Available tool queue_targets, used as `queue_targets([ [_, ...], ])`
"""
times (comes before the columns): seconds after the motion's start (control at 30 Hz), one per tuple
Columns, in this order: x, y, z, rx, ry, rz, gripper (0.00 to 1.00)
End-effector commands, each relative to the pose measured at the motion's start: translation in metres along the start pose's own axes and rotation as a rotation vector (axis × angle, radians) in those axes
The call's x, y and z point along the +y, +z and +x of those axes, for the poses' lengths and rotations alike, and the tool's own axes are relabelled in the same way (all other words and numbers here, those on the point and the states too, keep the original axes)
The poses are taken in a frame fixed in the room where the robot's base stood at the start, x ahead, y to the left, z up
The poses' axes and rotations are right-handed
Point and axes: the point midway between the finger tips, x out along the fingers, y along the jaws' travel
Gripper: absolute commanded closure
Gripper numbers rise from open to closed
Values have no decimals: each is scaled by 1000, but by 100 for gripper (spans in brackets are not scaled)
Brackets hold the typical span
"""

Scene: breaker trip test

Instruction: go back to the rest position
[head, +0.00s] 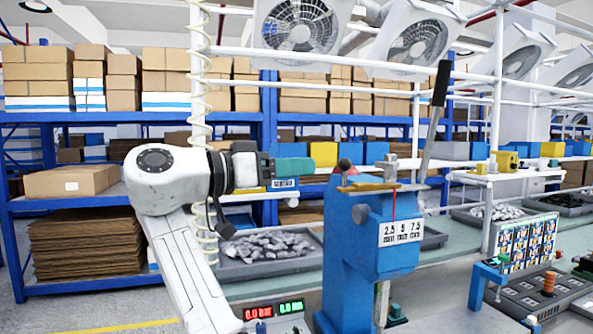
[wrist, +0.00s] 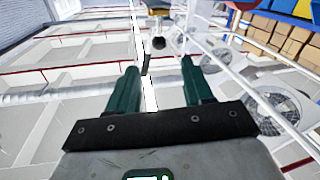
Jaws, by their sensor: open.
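My gripper (head: 292,167) is at the end of my raised white arm, left of the blue press (head: 350,252) and at about the height of its top. Its teal fingers point right. In the wrist view the two green fingers of my gripper (wrist: 160,82) stand apart with nothing between them. The press carries a long lever (head: 432,125) with a black grip, tilted up to the right, and a plate reading 2.5, 5 and 7.5. The gripper looks apart from the press; the depth between them is hard to judge.
A red and a green display (head: 275,310) stand at the bottom. A grey tray of metal parts (head: 268,262) lies behind on the green bench. A rack of breakers (head: 525,245) and a dark tray (head: 535,297) are at the right. Blue shelves with boxes (head: 105,235) stand behind.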

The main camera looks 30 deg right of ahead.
Motion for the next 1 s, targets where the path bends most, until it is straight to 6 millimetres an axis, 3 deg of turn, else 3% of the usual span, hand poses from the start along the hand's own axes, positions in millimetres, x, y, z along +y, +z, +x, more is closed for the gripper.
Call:
queue_targets([
  [0.37, -1, 2, 1, -1, -2, -3, 49],
  [0.47, -7, 19, 5, -19, -21, -29, 49],
  [0.57, -19, 60, 14, -63, -71, -93, 49],
  [0.77, -41, 187, 40, -206, -234, -286, 49],
  [1.0, -32, 339, 61, -384, -446, -509, 49],
])
